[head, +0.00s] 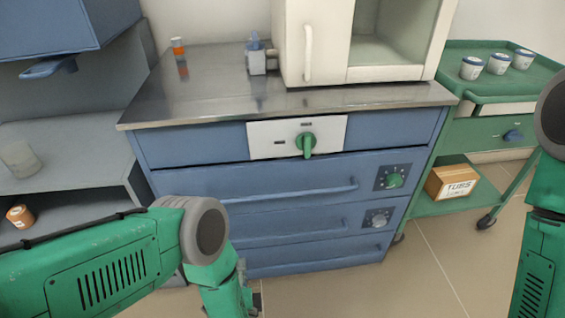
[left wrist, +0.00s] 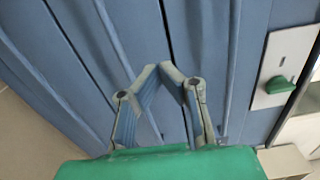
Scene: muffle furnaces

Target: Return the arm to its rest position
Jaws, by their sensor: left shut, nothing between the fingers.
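My left arm comes in from the left in the head view, with its elbow bent in front of the blue cabinet (head: 230,185). My left gripper (head: 250,302) is low in the head view, partly cut off by the bottom edge. In the left wrist view, the left gripper (left wrist: 160,70) is shut and empty, its fingertips together in front of the blue drawer fronts (left wrist: 215,45). I cannot tell the exact gap to them. My right arm shows at the right edge of the head view; its gripper is out of view.
A white furnace (head: 400,74) stands on the metal worktop (head: 200,95). A green knob (head: 306,144) sits on the white panel below. A green cart (head: 490,82) with several cups and a TUBS box (head: 452,182) stands right. Floor (head: 420,275) is clear between cabinet and right arm.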

